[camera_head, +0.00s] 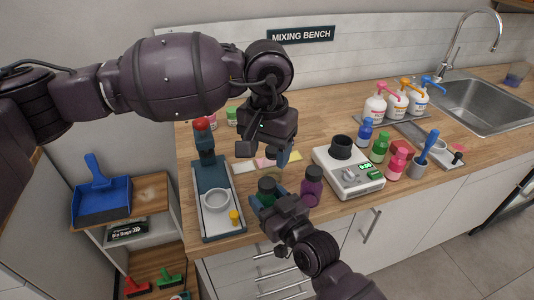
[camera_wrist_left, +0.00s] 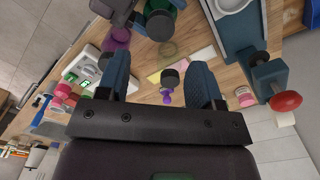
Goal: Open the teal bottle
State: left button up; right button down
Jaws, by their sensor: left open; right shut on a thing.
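The teal bottle (camera_head: 267,187), dark green with a dark top, is near the bench's front edge in the head view. My right gripper (camera_head: 268,201) is shut on it from the front and hides its lower part. The bottle also shows at the top of the left wrist view (camera_wrist_left: 180,4), with a dark round cap (camera_wrist_left: 160,24). My left gripper (camera_head: 263,156) is open, pointing down above the bench behind the bottle. In the left wrist view its fingers (camera_wrist_left: 162,82) are apart, and a small dark-topped purple thing (camera_wrist_left: 168,97) shows between them, apparently not gripped.
A purple bottle (camera_head: 311,187) stands right of the teal one, by a white scale (camera_head: 348,178). Green (camera_head: 380,147) and pink (camera_head: 396,163) bottles stand further right. Flat coloured cards lie behind the teal bottle.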

aim_at(267, 182)
pick_arm(q)
jog(key=m, duration=0.4)
jog(key=shift+f, duration=4)
